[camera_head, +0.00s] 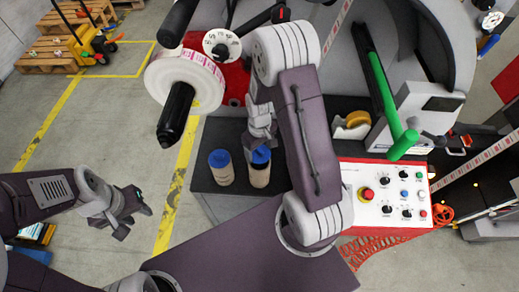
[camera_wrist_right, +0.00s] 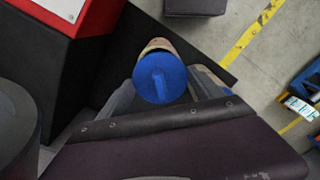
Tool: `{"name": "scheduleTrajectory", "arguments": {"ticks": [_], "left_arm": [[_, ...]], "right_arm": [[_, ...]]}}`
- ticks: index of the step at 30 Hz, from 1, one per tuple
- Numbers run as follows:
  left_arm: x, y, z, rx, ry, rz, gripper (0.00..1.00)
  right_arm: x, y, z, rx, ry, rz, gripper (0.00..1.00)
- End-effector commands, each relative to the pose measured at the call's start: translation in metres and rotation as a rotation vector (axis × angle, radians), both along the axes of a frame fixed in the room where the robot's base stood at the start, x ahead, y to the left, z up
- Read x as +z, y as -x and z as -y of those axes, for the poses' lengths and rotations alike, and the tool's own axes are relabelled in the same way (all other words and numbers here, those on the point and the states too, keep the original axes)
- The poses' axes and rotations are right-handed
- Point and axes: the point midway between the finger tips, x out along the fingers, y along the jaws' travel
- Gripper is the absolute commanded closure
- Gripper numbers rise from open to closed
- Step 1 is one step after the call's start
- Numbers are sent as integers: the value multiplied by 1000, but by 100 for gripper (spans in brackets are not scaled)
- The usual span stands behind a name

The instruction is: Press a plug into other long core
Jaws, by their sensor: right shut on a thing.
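Two upright cardboard cores stand side by side on the dark shelf of the machine. The left core (camera_head: 222,177) has a blue plug (camera_head: 219,158) at its top. The right core (camera_head: 260,178) has a blue plug (camera_head: 260,156) at its top, directly under my right gripper (camera_head: 262,143). In the right wrist view the blue plug (camera_wrist_right: 160,78) sits between the gripper's two fingers (camera_wrist_right: 165,95), with the tan core (camera_wrist_right: 157,45) behind it. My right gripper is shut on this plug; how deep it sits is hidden. My left gripper (camera_head: 135,215) is open and empty, away from the cores.
A white label roll (camera_head: 208,78) on a black spindle hangs above and left of the cores. A control panel (camera_head: 385,195) with buttons and a tape dispenser (camera_head: 351,126) stand right of my right arm. A green-handled bar (camera_head: 385,95) projects there.

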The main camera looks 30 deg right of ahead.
Motion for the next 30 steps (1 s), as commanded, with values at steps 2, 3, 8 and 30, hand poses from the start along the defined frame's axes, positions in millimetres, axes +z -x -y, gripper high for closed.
{"name": "scheduleTrajectory", "arguments": {"ticks": [2,3,8,30], "left_arm": [[-9,0,0,0,0,0,64],[-12,0,0,0,0,0,64],[-23,0,0,0,0,0,64],[-44,0,0,0,0,0,64]], "right_arm": [[-10,0,0,0,0,0,64],[-13,0,0,0,0,0,64],[-25,0,0,0,0,0,64],[-53,1,0,0,0,-2,64]]}}
